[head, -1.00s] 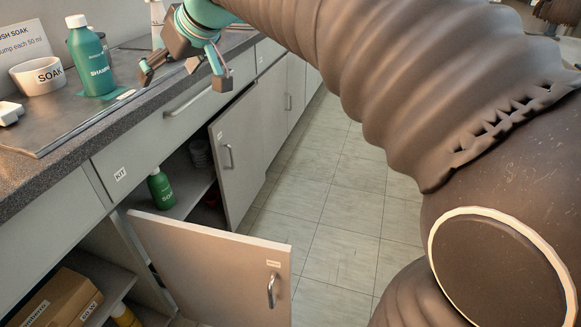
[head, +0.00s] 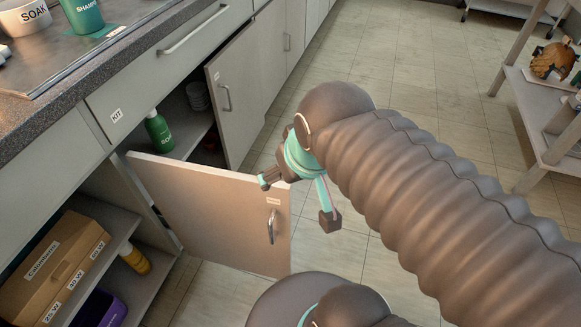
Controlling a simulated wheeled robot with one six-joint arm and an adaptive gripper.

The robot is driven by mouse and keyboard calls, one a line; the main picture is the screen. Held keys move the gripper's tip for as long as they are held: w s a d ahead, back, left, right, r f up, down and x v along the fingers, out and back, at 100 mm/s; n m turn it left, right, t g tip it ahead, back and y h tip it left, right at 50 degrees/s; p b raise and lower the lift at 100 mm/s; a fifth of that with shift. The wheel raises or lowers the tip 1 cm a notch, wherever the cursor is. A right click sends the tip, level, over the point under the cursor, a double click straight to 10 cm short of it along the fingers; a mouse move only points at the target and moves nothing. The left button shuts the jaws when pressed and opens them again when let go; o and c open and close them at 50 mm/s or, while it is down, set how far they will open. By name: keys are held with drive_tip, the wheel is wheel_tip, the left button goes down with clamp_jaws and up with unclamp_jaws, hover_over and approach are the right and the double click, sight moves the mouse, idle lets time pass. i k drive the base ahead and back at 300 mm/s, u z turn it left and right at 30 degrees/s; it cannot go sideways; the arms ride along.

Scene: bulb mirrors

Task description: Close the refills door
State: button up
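The near cabinet door (head: 190,208) stands swung out from the counter, with a small label too small to read and a metal handle (head: 272,227) near its free edge. A second door (head: 240,100) further along also stands open. I cannot read which one is marked refills. My gripper (head: 298,200) is open and empty, with its fingers spread at the top free corner of the near door, above the handle. One finger overlaps the door's top edge in the picture; I cannot tell whether it touches.
A green bottle (head: 158,132) stands in the open cabinet. A cardboard box (head: 55,268) and a yellow bottle (head: 134,258) are on the lower shelves. The counter (head: 60,110) runs along the left. A shelf rack (head: 540,110) stands right; the floor between is clear.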

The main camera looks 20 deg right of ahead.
sight(220, 216)
drive_tip(key=u, duration=0.7)
drive_tip(key=k, duration=1)
drive_tip(key=z, duration=0.3)
